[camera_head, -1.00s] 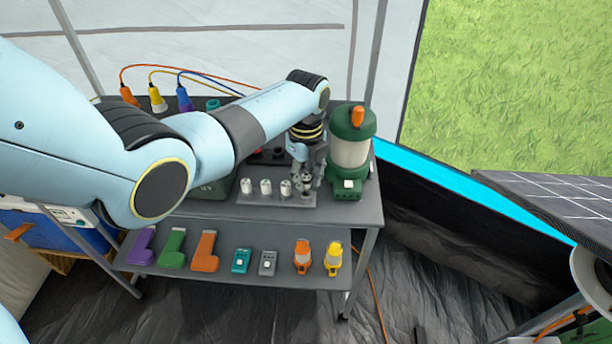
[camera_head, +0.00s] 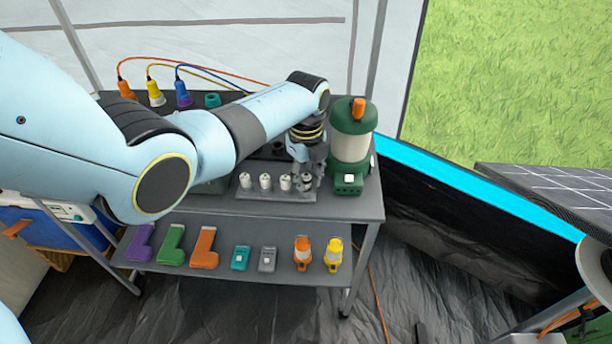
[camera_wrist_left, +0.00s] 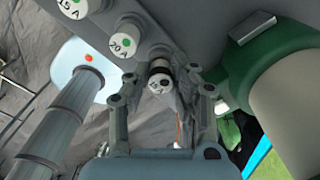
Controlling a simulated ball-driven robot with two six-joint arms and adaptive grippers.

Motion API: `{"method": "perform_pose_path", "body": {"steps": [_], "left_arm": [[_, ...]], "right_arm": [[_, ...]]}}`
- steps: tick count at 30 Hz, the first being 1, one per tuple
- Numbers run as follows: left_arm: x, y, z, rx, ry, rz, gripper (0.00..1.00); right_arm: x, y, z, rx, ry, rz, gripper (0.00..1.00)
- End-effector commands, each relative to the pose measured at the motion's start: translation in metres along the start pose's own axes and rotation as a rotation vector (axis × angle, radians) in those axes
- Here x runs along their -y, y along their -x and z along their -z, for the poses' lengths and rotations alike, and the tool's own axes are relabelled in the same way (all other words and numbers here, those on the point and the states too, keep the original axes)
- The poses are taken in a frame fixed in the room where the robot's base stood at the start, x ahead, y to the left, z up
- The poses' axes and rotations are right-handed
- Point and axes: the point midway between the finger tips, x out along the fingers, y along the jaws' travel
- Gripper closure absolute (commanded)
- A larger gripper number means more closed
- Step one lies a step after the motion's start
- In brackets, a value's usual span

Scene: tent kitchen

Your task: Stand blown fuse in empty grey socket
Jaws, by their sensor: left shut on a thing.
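My left gripper (camera_head: 306,186) is at the right end of a grey socket strip (camera_head: 262,195) on the tabletop. Its fingers also show in the left wrist view (camera_wrist_left: 160,98). They are shut on the blown fuse (camera_wrist_left: 160,82), a white cylinder with dark marks and a dark spot on its end. Its lower end is hidden, so I cannot tell whether it touches the socket. Several white fuses stand upright in the strip to the left, including a 20 A fuse with a green dot (camera_wrist_left: 123,42). My right gripper is not in view.
A green lantern (camera_head: 350,150) stands close to the right of my left gripper. Coloured plugs (camera_head: 156,95) stand at the back left. Bare tabletop (camera_head: 355,207) shows at the front right.

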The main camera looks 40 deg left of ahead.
Motion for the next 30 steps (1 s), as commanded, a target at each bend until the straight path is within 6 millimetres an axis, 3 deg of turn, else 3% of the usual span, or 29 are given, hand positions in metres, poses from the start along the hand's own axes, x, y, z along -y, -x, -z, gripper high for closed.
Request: {"method": "perform_pose_path", "body": {"steps": [12, 13, 18, 30], "left_arm": [[-0.0001, -0.0092, 0.0002, 0.0, 0.0, -0.001, 1.0], [-0.0001, -0.0084, 0.0001, 0.0, 0.0, -0.001, 0.75], [-0.0001, -0.008, 0.0001, 0.0, 0.0, -0.001, 0.53], [0.0003, 0.0003, -0.0003, 0.0, 0.0, 0.001, 0.52]], "right_arm": [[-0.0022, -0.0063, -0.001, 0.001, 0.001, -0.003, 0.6], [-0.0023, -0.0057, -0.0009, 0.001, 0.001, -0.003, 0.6], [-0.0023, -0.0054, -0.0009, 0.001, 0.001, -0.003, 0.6], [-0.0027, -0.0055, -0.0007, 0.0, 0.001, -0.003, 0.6]]}}
